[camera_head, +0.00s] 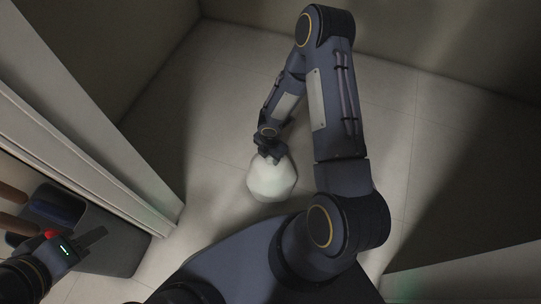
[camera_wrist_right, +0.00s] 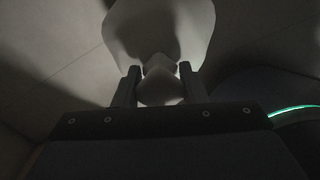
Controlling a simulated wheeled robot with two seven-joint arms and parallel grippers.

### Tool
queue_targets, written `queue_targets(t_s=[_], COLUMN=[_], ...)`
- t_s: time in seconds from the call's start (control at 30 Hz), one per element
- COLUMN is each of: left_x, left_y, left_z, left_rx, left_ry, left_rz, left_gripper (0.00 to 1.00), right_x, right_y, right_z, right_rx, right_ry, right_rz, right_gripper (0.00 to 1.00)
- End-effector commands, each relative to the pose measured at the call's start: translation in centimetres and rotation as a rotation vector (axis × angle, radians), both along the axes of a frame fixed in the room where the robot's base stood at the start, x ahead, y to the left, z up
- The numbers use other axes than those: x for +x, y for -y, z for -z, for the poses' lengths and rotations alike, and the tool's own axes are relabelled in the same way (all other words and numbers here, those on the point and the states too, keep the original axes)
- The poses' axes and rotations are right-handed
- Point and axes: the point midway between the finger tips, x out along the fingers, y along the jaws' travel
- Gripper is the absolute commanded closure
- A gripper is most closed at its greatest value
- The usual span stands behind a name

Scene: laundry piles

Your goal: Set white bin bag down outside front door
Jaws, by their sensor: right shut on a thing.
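The white bin bag (camera_head: 272,181) is a rounded white bundle in the middle of the head view, at or just above the tiled floor; I cannot tell whether it touches. My right gripper (camera_head: 270,154) is at its top, shut on its gathered neck. In the right wrist view the bag (camera_wrist_right: 160,28) bulges beyond the two fingers, with its neck between the fingertips (camera_wrist_right: 157,72).
A white door frame (camera_head: 110,160) runs along the left. Beyond it, at the lower left, are a dark grey container (camera_head: 120,252) and brown rounded things (camera_head: 12,208). Tiled floor (camera_head: 215,120) lies clear around the bag, with walls (camera_head: 440,40) at the back.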

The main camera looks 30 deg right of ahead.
Motion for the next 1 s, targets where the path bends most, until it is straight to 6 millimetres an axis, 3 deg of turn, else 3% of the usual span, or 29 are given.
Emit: queue_targets(t_s=[0.17,0.2,0.37,0.73,1.0], left_x=[0.0,0.0,0.0,0.0,0.0], left_y=[0.0,0.0,0.0,0.0,0.0], left_z=[0.3,0.3,0.2,-0.4,-3.1], left_rx=[0.0,0.0,0.0,0.0,0.0], left_ry=[0.0,0.0,0.0,0.0,0.0], left_rz=[0.0,0.0,0.0,0.0,0.0], left_gripper=[0.64,0.64,0.64,0.64,0.64], right_x=[0.0,0.0,0.0,0.0,0.1], right_y=[0.0,0.0,0.0,0.0,0.0], right_z=[0.3,0.3,0.2,-0.6,-6.2], right_rx=[0.0,0.0,0.0,0.0,0.0], right_ry=[0.001,0.0,0.0,0.001,0.003], right_rz=[0.0,0.0,0.0,0.0,0.002], right_gripper=[1.0,0.6,0.4,0.4,0.4])
